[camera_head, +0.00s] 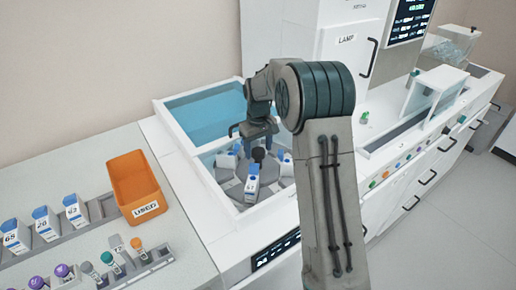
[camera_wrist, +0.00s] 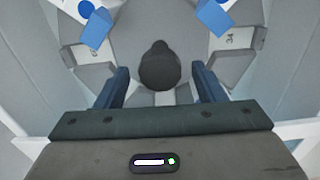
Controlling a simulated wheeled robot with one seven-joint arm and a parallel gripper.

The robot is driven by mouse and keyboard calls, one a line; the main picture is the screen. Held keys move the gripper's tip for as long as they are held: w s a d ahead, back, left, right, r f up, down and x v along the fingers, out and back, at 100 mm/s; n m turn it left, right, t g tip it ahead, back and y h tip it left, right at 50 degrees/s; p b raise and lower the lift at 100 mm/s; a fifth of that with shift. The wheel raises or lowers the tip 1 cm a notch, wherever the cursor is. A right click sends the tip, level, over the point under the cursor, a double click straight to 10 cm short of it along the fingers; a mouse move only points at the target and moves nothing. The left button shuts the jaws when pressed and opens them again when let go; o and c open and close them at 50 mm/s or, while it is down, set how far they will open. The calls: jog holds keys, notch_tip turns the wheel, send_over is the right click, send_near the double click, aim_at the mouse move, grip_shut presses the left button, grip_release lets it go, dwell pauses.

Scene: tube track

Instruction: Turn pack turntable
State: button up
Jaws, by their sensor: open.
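The pack turntable (camera_head: 234,188) is a grey round carousel sunk in a white-walled bay of the machine. Several white and blue packs stand around it, one of them (camera_head: 252,182) at the front. In the wrist view the turntable's grey surface (camera_wrist: 125,35) shows two packs with blue parts, at upper left (camera_wrist: 97,27) and upper right (camera_wrist: 212,17). A dark round knob (camera_wrist: 159,68) stands at the middle. My gripper (camera_wrist: 160,85) is open above the turntable, with one blue finger on each side of the knob. I cannot tell whether the fingers touch it.
A blue-covered section (camera_head: 207,112) lies behind the turntable bay. The bay's white walls stand close around my gripper. An orange bin marked USED (camera_head: 133,180) and racks with packs (camera_head: 42,222) and capped tubes (camera_head: 107,258) sit on the left counter.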

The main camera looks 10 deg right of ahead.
notch_tip(320, 180, up, 13)
jog(key=shift+r, duration=0.2)
dwell(0.4)
